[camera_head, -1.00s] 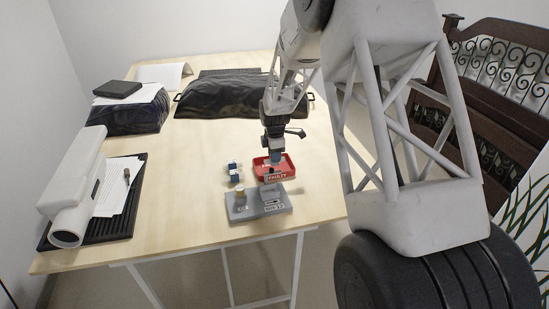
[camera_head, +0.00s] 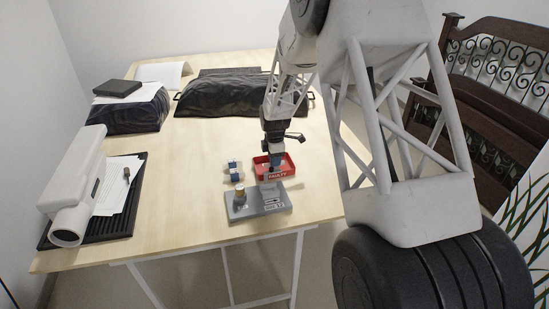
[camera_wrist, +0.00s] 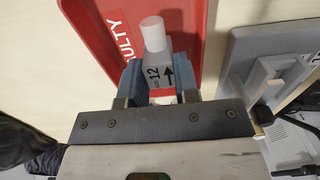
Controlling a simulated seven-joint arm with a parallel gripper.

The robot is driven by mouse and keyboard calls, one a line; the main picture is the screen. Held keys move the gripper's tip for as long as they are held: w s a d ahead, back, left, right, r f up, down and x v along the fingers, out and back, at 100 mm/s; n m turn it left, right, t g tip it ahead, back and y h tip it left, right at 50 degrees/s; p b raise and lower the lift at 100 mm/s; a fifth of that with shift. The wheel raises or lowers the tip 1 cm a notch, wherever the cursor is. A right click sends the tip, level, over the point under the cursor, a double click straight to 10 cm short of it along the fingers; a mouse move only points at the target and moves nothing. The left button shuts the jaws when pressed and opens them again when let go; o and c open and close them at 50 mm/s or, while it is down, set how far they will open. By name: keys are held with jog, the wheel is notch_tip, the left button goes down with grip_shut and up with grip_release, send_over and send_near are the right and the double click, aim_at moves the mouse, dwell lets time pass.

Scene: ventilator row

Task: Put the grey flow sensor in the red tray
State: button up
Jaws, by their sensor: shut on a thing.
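The grey flow sensor (camera_wrist: 156,70), with a pale round stub, a "12" label and a black arrow, is between the blue fingers of my gripper (camera_wrist: 160,88) in the wrist view. My gripper is shut on it. The red tray (camera_wrist: 92,22), marked "FAULTY", is beneath and beyond the sensor there. In the head view my gripper (camera_head: 275,165) is over the red tray (camera_head: 290,169). The sensor is mostly hidden there, and I cannot tell whether it touches the tray floor.
A grey stand (camera_head: 245,211) with an upright bracket and a tan-topped piece is just in front of the tray. Small blue-and-white parts (camera_head: 234,173) lie left of the tray. A white cylindrical device (camera_head: 76,190) is at far left. Black covered bulk (camera_head: 225,97) lies behind; table between is clear.

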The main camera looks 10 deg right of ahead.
jog(key=o, duration=0.9)
notch_tip(320, 180, up, 13)
jog(key=shift+r, duration=0.1)
dwell(0.4)
dwell(0.5)
